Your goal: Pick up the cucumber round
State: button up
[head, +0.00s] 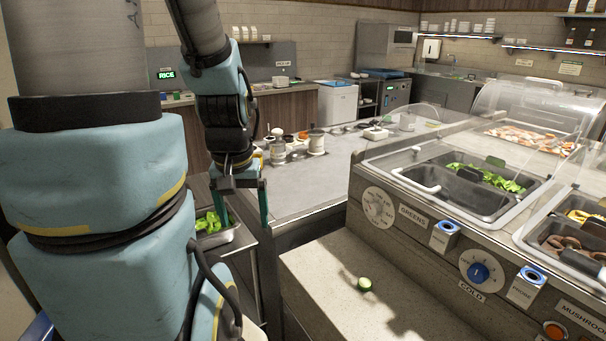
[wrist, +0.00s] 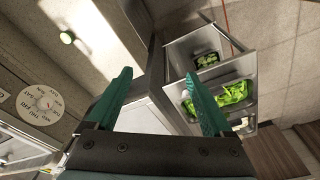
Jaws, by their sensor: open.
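The cucumber round (head: 364,284) is a small pale green disc with a dark green rim. It lies on the beige counter ledge (head: 330,310) in front of the cold well unit in the head view. In the wrist view the cucumber round (wrist: 67,38) shows small at the upper left, on the pale ledge. My gripper (head: 244,220) hangs pointing down, left of the ledge and well apart from the round. Its green fingers also show in the wrist view (wrist: 160,100), spread wide with nothing between them.
A metal pan of greens (wrist: 232,92) sits below and right of my gripper in the wrist view. The cold unit with the greens well (head: 485,180) and clear lids rises behind the ledge. The ledge around the round is clear.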

jog(key=shift+w+d+f+m, duration=0.1)
jog(key=shift+d+f+m, duration=0.15)
jog(key=shift+m, duration=0.15)
jog(key=shift+c, duration=0.4)
jog(key=m+g+b, duration=0.2)
jog(key=m+b, duration=0.1)
jog(key=m, duration=3.1)
send_over(365, 282)
jog(key=f, duration=1.6)
jog(key=shift+s+a+f, duration=0.2)
jog(key=shift+s+f, duration=0.05)
jog(key=shift+f, duration=0.1)
jog(key=shift+w+d+f+p, duration=0.1)
jog(key=shift+f+p, duration=0.1)
jog(key=shift+f, duration=1.1)
jog(key=shift+w+d+f+p, duration=0.1)
jog(key=shift+f+p, duration=0.1)
jog(key=shift+f, duration=1.1)
jog(key=shift+c, duration=0.3)
grip_shut()
